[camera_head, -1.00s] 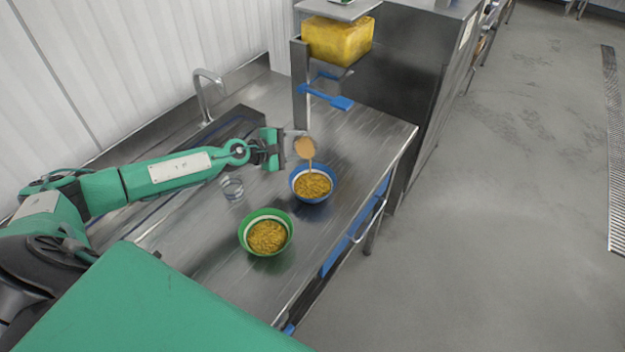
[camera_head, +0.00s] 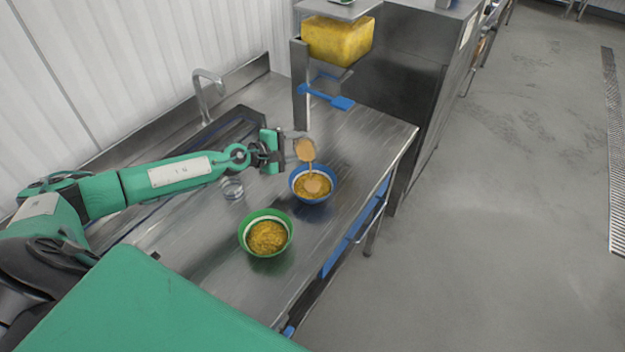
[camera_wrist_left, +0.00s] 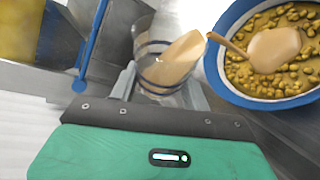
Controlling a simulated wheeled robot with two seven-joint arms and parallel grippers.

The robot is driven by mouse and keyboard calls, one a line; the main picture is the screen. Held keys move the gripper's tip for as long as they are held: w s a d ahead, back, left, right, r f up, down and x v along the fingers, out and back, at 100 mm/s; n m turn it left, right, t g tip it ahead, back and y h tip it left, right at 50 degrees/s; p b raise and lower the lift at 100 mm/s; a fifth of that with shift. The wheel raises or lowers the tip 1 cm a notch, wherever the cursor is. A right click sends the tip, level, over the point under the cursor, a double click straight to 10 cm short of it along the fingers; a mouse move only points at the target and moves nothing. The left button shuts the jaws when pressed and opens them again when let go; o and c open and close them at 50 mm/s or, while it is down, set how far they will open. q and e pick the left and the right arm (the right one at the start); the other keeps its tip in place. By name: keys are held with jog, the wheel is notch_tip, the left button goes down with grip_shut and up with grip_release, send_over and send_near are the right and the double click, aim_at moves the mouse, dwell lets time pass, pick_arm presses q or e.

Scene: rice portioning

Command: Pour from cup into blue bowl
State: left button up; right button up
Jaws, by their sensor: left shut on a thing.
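My left gripper (camera_head: 284,150) is shut on a clear cup (camera_wrist_left: 152,62), which it holds tilted above the steel counter, up and left of the blue bowl. Tan sauce (camera_head: 305,149) fills the cup's mouth, and a thin stream runs from its lip into the blue bowl (camera_head: 331,189). The blue bowl also shows in the left wrist view (camera_wrist_left: 221,72). It holds yellow, lumpy food with a smooth tan pool of sauce (camera_wrist_left: 273,49) on top. My right gripper is not in view.
A green bowl (camera_head: 243,229) with similar yellow food stands nearer on the steel counter (camera_head: 345,150). An empty clear glass (camera_head: 232,188) stands below my left forearm. A blue utensil (camera_head: 326,96) and a yellow container (camera_head: 338,40) are at the back.

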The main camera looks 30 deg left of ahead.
aim_at(296, 146)
pick_arm(q)
jog(key=shift+r+m+t, duration=0.3)
jog(key=shift+r+m, duration=0.1)
jog(key=shift+m, duration=0.1)
dwell(0.7)
jog(key=shift+s+d+r+m+t+y+p, duration=0.4)
jog(key=shift+s+d+m+p, duration=0.3)
jog(key=shift+p, duration=0.35)
jog(key=shift+s+d+r+m+t, duration=0.2)
jog(key=shift+r+m+t, duration=0.35)
jog(key=shift+m, duration=0.35)
dwell(1.1)
jog(key=shift+f, duration=0.1)
